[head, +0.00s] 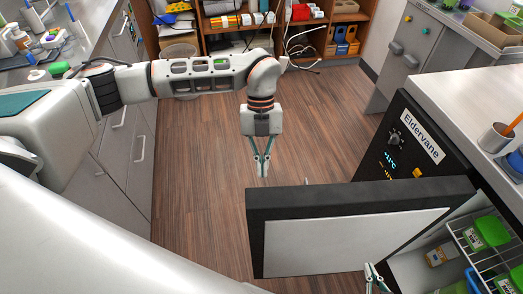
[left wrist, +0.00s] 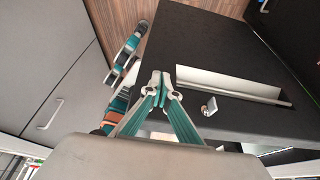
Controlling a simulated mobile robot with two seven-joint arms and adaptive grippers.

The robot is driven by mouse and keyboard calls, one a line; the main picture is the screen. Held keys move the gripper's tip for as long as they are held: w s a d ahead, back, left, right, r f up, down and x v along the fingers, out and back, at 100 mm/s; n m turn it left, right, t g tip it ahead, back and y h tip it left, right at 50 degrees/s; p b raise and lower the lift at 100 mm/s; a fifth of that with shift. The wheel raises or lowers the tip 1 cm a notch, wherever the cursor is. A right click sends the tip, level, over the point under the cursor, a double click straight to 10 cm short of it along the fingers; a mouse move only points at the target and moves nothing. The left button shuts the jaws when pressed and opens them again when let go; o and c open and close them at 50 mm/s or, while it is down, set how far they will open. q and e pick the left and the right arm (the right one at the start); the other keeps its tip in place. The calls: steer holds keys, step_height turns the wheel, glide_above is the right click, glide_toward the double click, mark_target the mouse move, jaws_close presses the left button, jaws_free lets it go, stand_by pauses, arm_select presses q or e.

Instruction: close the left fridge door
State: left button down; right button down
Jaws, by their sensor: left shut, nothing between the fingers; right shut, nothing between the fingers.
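The fridge door (head: 350,232) stands open in the head view, dark-edged with a white inner panel facing me. It reaches out to the left from the fridge (head: 440,160), marked "Eldervane". My left gripper (head: 264,172) is shut and empty, pointing down just beyond the door's top left corner; I cannot tell whether it touches. In the left wrist view my left gripper (left wrist: 161,80) is in front of a dark panel (left wrist: 215,40) with a long pale bar (left wrist: 230,85). My right gripper (head: 374,276) is shut at the bottom edge of the head view, by the door's inner side.
Green-lidded containers (head: 488,232) sit on wire racks inside the fridge. A cup (head: 495,137) stands on the counter at the right. Shelves (head: 270,20) line the back, and grey cabinets (head: 125,130) the left. The wooden floor (head: 200,170) beyond the door is clear.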

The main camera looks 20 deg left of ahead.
mark_target(263, 188)
arm_select(q)
steer(key=shift+s+d+f+p, duration=0.2)
steer(key=shift+s+d+f, duration=0.15)
steer(key=shift+s, duration=0.4)
steer(key=shift+s+d+f+p, duration=0.2)
steer(key=shift+s+d+f, duration=0.15)
steer(key=shift+s, duration=0.4)
steer(key=shift+s+d+f+p, duration=0.25)
steer(key=shift+s+f, duration=0.1)
steer(key=shift+s, duration=0.4)
